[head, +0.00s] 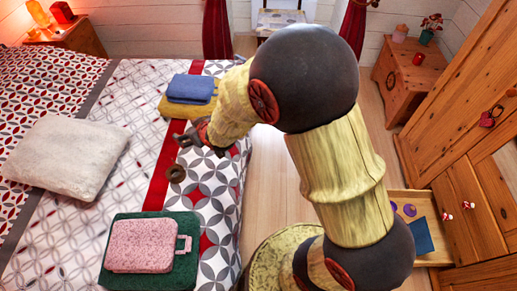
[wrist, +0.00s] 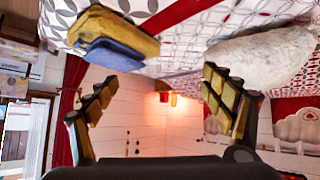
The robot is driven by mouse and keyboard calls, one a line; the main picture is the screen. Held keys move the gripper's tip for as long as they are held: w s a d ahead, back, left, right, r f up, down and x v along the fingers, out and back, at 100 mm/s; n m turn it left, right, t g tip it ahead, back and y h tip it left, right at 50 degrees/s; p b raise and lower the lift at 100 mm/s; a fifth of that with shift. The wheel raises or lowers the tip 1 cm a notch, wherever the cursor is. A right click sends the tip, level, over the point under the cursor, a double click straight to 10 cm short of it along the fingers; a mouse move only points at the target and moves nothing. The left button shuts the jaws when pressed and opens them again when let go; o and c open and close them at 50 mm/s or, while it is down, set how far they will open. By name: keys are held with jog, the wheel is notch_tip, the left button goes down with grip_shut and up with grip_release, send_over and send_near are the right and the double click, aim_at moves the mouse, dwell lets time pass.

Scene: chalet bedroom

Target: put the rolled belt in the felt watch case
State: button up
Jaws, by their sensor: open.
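The rolled belt (head: 176,173) is a small dark brown ring lying on the patterned bedspread in the head view. My gripper (head: 184,140) is above the bed, just beyond the belt in the picture, open and apart from it. In the wrist view my gripper (wrist: 158,98) has its two fingers spread with nothing between them, and the belt does not show. A pink speckled flat case (head: 146,246) with a loop at its right side lies on a dark green folded cloth (head: 187,270); I cannot tell for sure that it is the felt watch case.
A blue folded cloth (head: 191,88) lies on a mustard folded cloth (head: 185,108) beyond my gripper. A pale fluffy cushion (head: 66,156) lies left. An open drawer (head: 432,208) with small items stands right, beside the wardrobe. The bedspread around the belt is clear.

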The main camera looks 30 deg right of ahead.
jog(key=s+d+r+m+g+h, duration=0.1)
jog(key=s+d+r, duration=0.3)
jog(key=s+r, duration=0.5)
jog(key=s+d+r+m+g+h, duration=0.1)
jog(key=s+d+r, duration=0.2)
jog(key=s+r, duration=0.6)
jog(key=shift+s+d+r+g, duration=0.4)
jog(key=shift+s, duration=0.55)
jog(key=shift+o, duration=0.3)
jog(key=s+r+m+g, duration=0.1)
jog(key=s+r, duration=0.1)
jog(key=s, duration=0.9)
jog(key=shift+s+d+r, duration=0.2)
jog(key=shift+s+d, duration=0.1)
jog(key=shift+d, duration=0.1)
jog(key=shift+o, duration=0.3)
jog(key=shift+s+g, duration=0.3)
jog(key=shift+s, duration=0.1)
jog(key=shift+c, duration=0.4)
jog(key=shift+c, duration=0.7)
